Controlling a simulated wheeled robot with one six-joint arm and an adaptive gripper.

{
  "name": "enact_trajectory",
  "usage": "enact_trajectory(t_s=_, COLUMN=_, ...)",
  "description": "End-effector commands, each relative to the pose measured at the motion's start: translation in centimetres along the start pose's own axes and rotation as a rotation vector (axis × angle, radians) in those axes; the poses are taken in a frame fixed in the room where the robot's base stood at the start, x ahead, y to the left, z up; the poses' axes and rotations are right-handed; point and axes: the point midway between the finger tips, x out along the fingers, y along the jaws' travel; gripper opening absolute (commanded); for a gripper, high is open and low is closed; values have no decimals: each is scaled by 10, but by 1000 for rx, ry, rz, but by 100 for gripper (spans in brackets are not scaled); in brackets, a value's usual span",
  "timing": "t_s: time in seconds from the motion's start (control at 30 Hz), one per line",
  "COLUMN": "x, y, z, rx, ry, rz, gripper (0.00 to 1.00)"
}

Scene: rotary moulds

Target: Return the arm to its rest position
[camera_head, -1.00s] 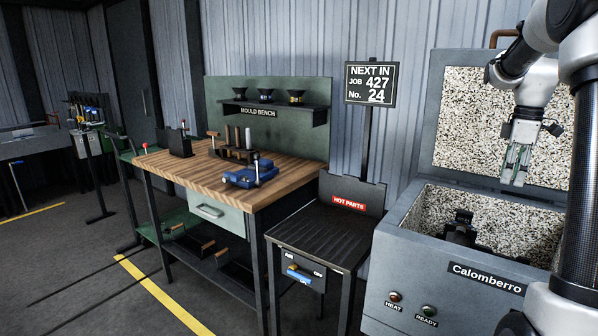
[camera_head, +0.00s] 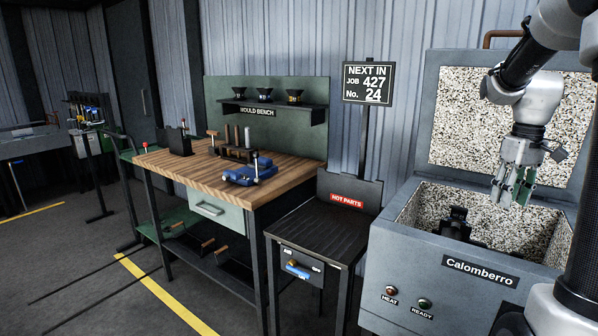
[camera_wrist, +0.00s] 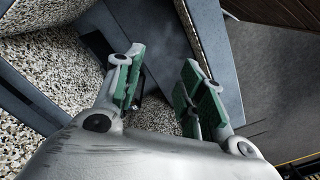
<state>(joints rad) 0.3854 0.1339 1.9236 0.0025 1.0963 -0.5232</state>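My gripper (camera_head: 513,190) hangs fingers-down above the open Calomberro box (camera_head: 470,262), in front of its speckled raised lid. In the wrist view its two green-padded fingers (camera_wrist: 163,75) stand apart with nothing between them. The arm is bent, coming in from the upper right. A black mould-like part (camera_head: 455,226) sits inside the box, below and left of the gripper and apart from it.
The hot parts stand (camera_head: 318,236) is empty, left of the box. The mould bench (camera_head: 200,172) carries a blue vise-like tool (camera_head: 250,174). A sign (camera_head: 368,83) stands behind. The raised lid (camera_head: 470,120) is close behind my gripper.

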Motion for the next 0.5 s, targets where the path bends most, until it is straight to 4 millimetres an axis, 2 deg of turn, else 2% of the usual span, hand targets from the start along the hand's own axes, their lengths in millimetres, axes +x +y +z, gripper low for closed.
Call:
enact_trajectory(t_s=0.17, x=-11, y=-52, z=42, rx=176, ry=46, rz=19, gripper=40)
enact_trajectory(t_s=0.3, x=-15, y=-101, z=87, rx=285, ry=113, rz=30, gripper=40)
enact_trajectory(t_s=0.4, x=-14, y=-133, z=120, rx=306, ry=175, rz=32, gripper=40)
enact_trajectory(t_s=0.5, x=-12, y=-157, z=146, rx=261, ry=237, rz=33, gripper=40)
